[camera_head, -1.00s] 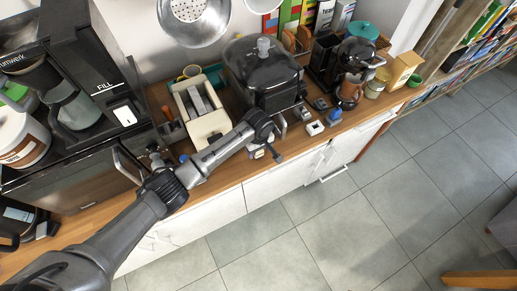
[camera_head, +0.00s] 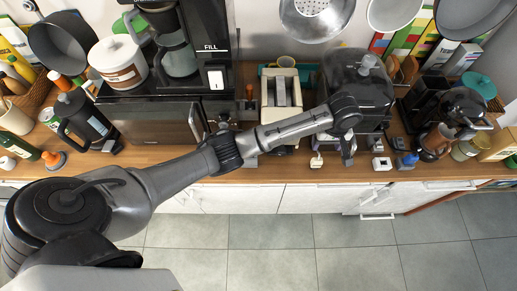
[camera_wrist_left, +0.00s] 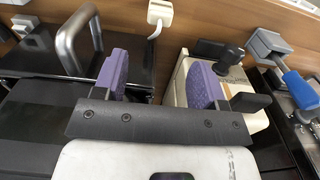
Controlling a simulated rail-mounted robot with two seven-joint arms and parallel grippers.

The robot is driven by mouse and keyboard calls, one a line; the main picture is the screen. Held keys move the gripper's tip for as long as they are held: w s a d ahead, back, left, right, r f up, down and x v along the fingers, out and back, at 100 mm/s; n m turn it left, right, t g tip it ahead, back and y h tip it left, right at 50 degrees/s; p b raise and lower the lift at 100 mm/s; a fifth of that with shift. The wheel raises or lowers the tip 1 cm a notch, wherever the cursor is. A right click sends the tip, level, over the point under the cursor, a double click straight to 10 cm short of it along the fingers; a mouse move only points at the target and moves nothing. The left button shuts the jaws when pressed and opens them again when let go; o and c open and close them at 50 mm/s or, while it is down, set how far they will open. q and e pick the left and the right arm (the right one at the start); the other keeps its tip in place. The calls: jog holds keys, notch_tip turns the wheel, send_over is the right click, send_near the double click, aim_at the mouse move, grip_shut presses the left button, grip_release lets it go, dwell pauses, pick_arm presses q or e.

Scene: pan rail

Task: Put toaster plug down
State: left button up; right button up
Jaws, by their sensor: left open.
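The white toaster plug (camera_head: 317,160) lies on the wooden counter near its front edge, in front of the cream toaster (camera_head: 282,97). In the left wrist view the plug (camera_wrist_left: 160,13) shows at the top with its pale cord running down between the fingers. My left gripper (camera_head: 347,150) is just right of the plug in the head view. Its two purple-padded fingers (camera_wrist_left: 157,80) are apart with no plug between them. The toaster also shows in the left wrist view (camera_wrist_left: 232,100), beside the right-hand finger. My right gripper is out of view.
A black cooker (camera_head: 350,82) stands behind my left gripper. A white socket block (camera_head: 382,163) and a blue plug (camera_head: 410,160) lie right along the counter edge. A black toaster oven (camera_head: 165,125) with a coffee maker (camera_head: 180,45) on top stands left. The grey floor (camera_head: 280,245) is clear.

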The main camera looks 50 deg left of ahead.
pick_arm(q)
jog(key=s+d+f+m+t+h, duration=0.1)
jog(key=s+f+m, duration=0.3)
jog(key=s, duration=0.5)
jog(key=s+d+f+m+h, duration=0.1)
jog(key=s+f+m, duration=0.2)
jog(key=s+f, duration=0.4)
jog(key=s+a+r+m+t+y, duration=0.1)
jog(key=s+a+m, duration=0.1)
jog(key=s, duration=0.8)
jog(key=s+a+r+m+t, duration=0.1)
jog(key=s+a, duration=0.4)
jog(key=s, duration=0.5)
jog(key=shift+r+m+t+y, duration=0.35)
jog(key=shift+r+m, duration=0.3)
jog(key=shift+m, duration=0.25)
